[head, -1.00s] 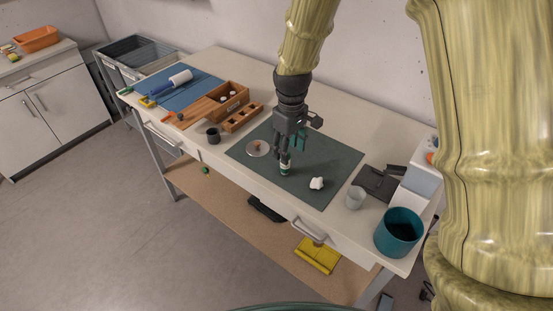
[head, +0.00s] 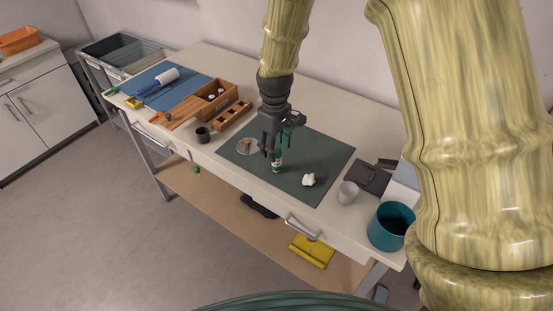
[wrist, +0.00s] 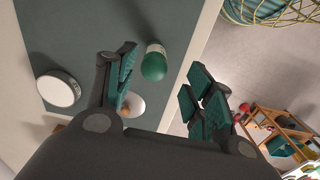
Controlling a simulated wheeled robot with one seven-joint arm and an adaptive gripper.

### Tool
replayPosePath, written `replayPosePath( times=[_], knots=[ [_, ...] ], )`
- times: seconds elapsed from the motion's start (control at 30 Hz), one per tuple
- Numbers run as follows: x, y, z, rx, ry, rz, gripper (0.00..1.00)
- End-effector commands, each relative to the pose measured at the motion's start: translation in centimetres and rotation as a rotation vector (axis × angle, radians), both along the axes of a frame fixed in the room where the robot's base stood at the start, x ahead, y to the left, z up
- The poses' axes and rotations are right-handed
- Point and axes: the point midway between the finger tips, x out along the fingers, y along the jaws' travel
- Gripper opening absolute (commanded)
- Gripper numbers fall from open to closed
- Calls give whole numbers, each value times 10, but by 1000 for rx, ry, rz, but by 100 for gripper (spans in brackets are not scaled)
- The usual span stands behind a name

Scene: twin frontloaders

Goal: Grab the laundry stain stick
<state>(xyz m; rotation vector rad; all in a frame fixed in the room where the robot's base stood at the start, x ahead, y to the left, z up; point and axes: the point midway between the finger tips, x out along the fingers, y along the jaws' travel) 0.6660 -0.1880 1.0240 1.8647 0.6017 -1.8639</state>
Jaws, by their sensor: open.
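Whether a finger touches the stick cannot be told.
A grey cup (head: 347,193) and teal pot (head: 391,227) stand right. A dark cup (head: 203,135) and wooden tray (head: 213,98) are left. The table's front edge is near.

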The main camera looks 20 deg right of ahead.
Motion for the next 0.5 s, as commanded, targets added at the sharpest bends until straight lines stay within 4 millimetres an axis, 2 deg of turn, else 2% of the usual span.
replayPosePath(
  times=[0.5],
  knots=[
    [4,-7,-41,0,2,-3,53]
  ],
)
